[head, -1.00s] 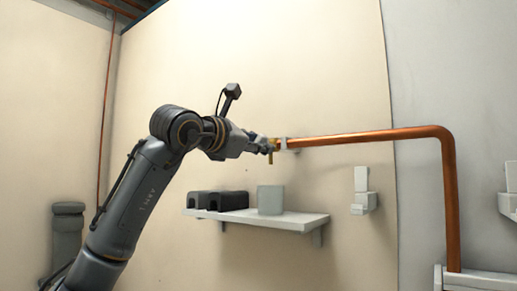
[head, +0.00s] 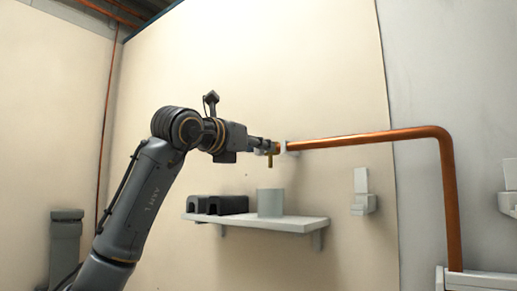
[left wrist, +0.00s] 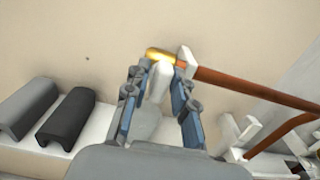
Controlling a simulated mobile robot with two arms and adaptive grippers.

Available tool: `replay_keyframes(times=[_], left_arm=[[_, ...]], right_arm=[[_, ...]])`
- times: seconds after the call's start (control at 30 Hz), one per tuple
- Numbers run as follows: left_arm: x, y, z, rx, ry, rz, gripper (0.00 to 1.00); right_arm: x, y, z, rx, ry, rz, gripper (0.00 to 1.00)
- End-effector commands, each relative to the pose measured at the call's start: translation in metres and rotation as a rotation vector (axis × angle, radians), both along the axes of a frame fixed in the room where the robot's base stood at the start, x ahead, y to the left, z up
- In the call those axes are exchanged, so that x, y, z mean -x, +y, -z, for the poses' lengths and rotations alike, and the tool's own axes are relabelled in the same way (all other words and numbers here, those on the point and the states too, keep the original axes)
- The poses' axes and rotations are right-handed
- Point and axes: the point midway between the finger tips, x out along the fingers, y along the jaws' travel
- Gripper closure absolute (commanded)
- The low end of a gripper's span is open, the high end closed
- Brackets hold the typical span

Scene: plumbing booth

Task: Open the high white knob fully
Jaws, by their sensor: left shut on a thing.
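The high white knob (left wrist: 159,78) shows in the left wrist view as a pale, lever-like handle below a brass fitting (left wrist: 159,54) at the end of a copper pipe. My left gripper (left wrist: 160,78) has its two blue-grey fingers on either side of the knob and is shut on it. In the head view my left gripper (head: 270,147) reaches the brass fitting at the left end of the pipe and hides most of the knob. The right gripper is in neither view.
The copper pipe (head: 360,138) runs right from the fitting, then bends down. Below, a white wall shelf (head: 290,224) holds dark blocks (head: 220,204) and a pale grey cup-like thing (head: 270,203). A white bracket (head: 362,190) is on the wall to the right.

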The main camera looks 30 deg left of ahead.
Motion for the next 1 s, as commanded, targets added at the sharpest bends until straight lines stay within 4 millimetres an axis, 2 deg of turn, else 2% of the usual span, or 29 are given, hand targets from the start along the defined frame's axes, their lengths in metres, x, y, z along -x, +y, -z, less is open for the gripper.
replay_keyframes(times=[0.5, 0.53, 0.6, 0.87, 1.0], left_arm=[[0.0, 0.0, -0.0003, 0.019, 0.002, 0.0, 1.0], [0.0, 0.0, -0.0003, 0.019, 0.002, 0.0, 0.71], [0.0001, 0.0, -0.0003, 0.019, 0.002, 0.0, 0.61], [0.0003, 0.0001, -0.0003, 0.018, 0.002, 0.0, 0.61], [0.0081, 0.0017, -0.0011, 0.017, -0.001, 0.0, 0.61]], right_arm=[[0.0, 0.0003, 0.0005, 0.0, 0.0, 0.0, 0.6], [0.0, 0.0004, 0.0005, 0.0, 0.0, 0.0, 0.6], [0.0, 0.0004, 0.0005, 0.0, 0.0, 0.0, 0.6], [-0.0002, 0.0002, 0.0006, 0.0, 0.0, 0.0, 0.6], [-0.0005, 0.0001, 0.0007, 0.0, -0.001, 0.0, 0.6]])
